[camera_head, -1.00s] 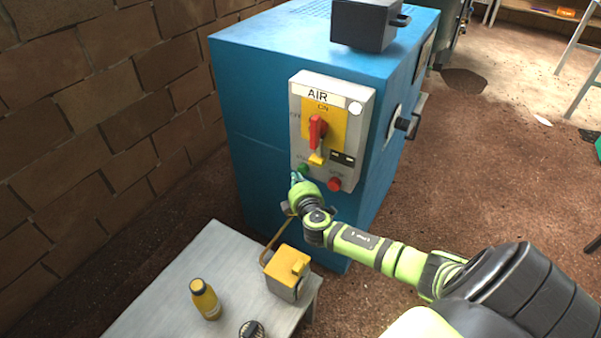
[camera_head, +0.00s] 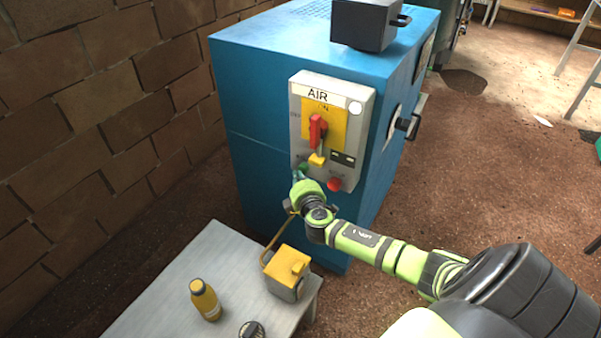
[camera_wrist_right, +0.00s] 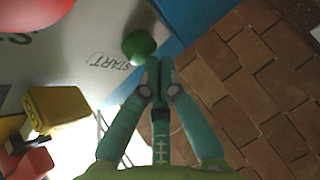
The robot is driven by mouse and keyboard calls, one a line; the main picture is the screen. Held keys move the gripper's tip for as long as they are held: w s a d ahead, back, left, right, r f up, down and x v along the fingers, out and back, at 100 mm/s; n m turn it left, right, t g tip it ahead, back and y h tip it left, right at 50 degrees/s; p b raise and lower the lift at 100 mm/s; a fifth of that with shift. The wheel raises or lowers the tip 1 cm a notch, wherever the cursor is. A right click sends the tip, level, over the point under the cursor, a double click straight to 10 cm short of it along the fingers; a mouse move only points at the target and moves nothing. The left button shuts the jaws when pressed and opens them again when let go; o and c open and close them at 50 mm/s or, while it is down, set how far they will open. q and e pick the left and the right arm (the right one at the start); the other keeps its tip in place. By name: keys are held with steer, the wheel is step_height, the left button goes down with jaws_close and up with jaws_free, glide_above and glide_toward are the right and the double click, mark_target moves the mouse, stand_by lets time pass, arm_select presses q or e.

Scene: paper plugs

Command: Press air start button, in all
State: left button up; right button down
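The green start button (camera_head: 303,168) is at the lower left of the grey AIR panel (camera_head: 359,90) on the blue cabinet. My right gripper's fingertips (camera_head: 297,177) are at this button and partly cover it in the head view. In the right wrist view, the green button (camera_wrist_right: 139,46) is beside the word START. The teal fingers of my right gripper (camera_wrist_right: 159,68) are shut together and empty, with their tips just beside the button. Whether they touch it, or whether it is pushed in, I cannot tell. My left gripper is not in view.
The red stop button (camera_head: 334,184) is right of the green one. Above are a red switch handle (camera_head: 317,130) and a yellow lock (camera_head: 317,159). A grey table (camera_head: 165,300) carries a yellow bottle (camera_head: 205,300) and a yellow-topped box (camera_head: 288,270). A brick wall stands left.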

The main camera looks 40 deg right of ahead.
steer(key=shift+d, duration=0.1)
stand_by(0.3)
steer(key=shift+s+a, duration=0.3)
steer(key=shift+a, duration=0.55)
steer(key=shift+a, duration=0.1)
steer(key=a, duration=0.1)
steer(key=s+a+p, duration=0.1)
steer(key=a, duration=0.1)
steer(key=s+a, duration=0.1)
steer(key=shift+a, duration=0.2)
stand_by(0.5)
